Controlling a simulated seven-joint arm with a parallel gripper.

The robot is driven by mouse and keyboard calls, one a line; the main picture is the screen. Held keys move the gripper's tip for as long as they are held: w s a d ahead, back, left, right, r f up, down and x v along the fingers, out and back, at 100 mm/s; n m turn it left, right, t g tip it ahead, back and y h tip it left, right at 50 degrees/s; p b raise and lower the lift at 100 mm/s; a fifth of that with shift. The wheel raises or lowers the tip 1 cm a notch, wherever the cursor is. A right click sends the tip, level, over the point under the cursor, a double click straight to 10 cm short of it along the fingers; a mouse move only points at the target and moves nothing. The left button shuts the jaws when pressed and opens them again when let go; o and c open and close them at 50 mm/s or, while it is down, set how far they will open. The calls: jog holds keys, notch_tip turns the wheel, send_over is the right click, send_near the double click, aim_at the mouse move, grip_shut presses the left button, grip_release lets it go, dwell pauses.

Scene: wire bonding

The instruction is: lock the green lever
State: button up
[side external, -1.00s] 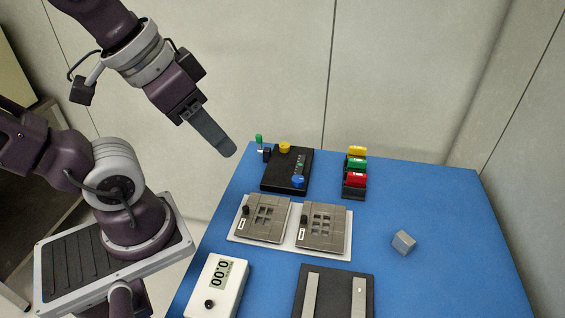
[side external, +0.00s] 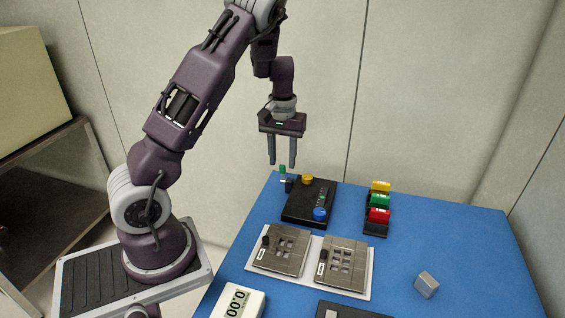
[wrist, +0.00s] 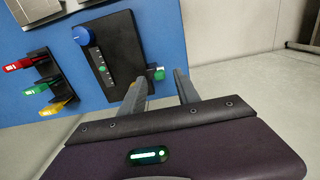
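The green lever (side external: 283,170) stands upright at the back left corner of the black control box (side external: 298,213). In the wrist view the lever's green handle (wrist: 159,74) shows between my two fingers, beside the box. My gripper (side external: 282,164) points down, its fingers apart with a clear gap and nothing held. Its tips are at or just above the top of the lever; the exact height is hard to tell. The box carries a yellow knob (side external: 307,179) and a blue knob (side external: 320,214).
A black rack with yellow, green and red pieces (side external: 379,200) stands right of the box. Two grey fixtures on a white plate (side external: 310,267), a grey block (side external: 427,285) and a white meter (side external: 238,301) are nearer. Blue table (side external: 450,240) is bare at right.

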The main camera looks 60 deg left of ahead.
jog(key=shift+f, duration=0.85)
grip_shut()
jog(key=shift+d, duration=0.1)
jog(key=shift+s+d+f+t+y, duration=0.4)
jog(key=shift+s+t+y, duration=0.2)
jog(key=shift+t+y, duration=0.1)
jog(key=shift+s+d+f+t+y, duration=0.3)
jog(key=shift+s+d+t+y, duration=0.1)
jog(key=shift+s+t+y, duration=0.25)
jog(key=shift+w+r+y, duration=0.2)
jog(key=shift+r+y, duration=0.05)
jog(key=shift+t, duration=0.25)
grip_release()
